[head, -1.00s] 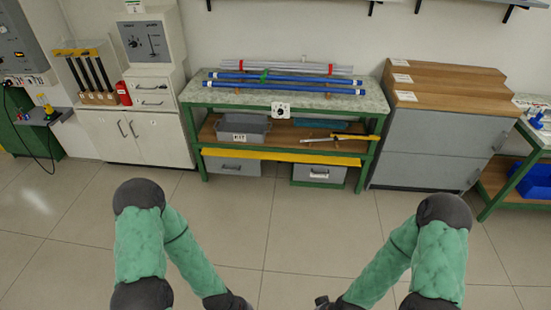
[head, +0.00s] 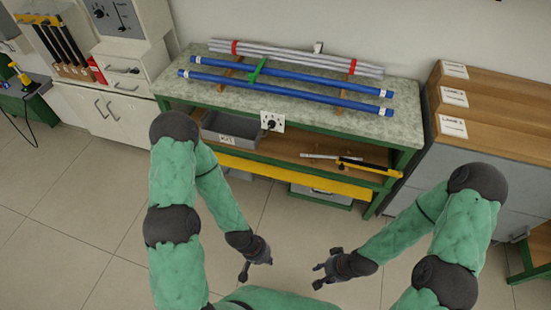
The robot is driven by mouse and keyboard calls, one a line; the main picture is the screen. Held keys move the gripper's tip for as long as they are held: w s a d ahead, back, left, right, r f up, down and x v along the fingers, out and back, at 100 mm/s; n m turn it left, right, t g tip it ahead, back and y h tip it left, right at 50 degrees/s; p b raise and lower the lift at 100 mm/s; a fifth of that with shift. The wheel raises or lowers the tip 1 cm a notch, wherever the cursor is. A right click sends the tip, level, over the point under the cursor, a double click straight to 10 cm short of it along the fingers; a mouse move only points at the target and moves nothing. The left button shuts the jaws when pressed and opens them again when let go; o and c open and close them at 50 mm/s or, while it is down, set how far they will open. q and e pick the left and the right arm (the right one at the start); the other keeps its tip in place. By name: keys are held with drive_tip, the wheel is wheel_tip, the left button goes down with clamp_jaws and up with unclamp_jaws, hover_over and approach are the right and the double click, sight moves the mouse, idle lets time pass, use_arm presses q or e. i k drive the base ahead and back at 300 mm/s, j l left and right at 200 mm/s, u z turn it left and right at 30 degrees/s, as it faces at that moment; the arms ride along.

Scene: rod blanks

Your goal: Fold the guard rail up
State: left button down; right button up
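The guard rail, a long yellow bar (head: 295,177), runs along the front of the green-framed workbench (head: 400,123), low down, below the level of the middle shelf. My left gripper (head: 256,271) is in front of the bench, apart from the rail, with its fingers spread and nothing between them. My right gripper (head: 322,276) is likewise open and empty, to the right of the left one and apart from the rail. My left forearm covers the left end of the rail.
Blue rods (head: 290,94) and grey rods (head: 300,59) lie on the bench top. A grey bin (head: 232,128) and a yellow-handled tool (head: 368,168) are on the shelf. Cabinets flank the bench: white (head: 110,105), wood-topped grey (head: 480,145). Floor in front is clear.

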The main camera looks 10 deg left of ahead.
sight(311, 181)
drive_tip(key=i+l, duration=0.25)
drive_tip(key=i, duration=0.2)
drive_tip(key=i+l, duration=0.2)
drive_tip(key=i, duration=0.25)
